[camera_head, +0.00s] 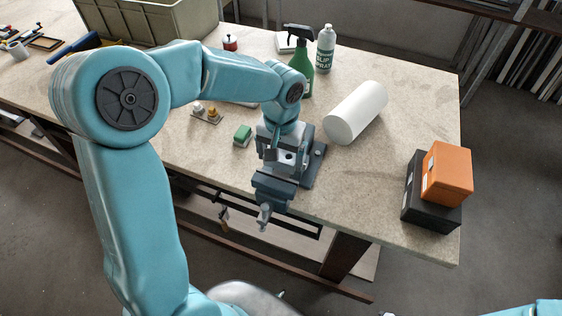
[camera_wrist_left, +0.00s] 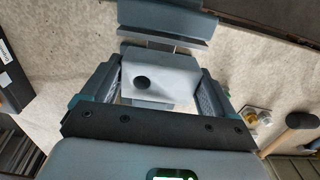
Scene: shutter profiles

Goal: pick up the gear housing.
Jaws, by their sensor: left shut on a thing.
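The gear housing (camera_wrist_left: 165,72) is a pale grey block with a round dark hole in its face. In the left wrist view it sits between the two fingers of my left gripper (camera_wrist_left: 157,85), which is shut on it. In the head view my left gripper (camera_head: 284,146) points down at the blue-grey vise (camera_head: 273,186) on the table's front edge. The housing shows there as a small grey block (camera_head: 287,158) at the vise, partly hidden by the gripper. I cannot tell whether it still touches the vise. My right gripper is out of view.
Right of the vise lie a white roll (camera_head: 356,112) and an orange box (camera_head: 447,173) on a black box (camera_head: 419,208). A green spray bottle (camera_head: 301,66) stands behind.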

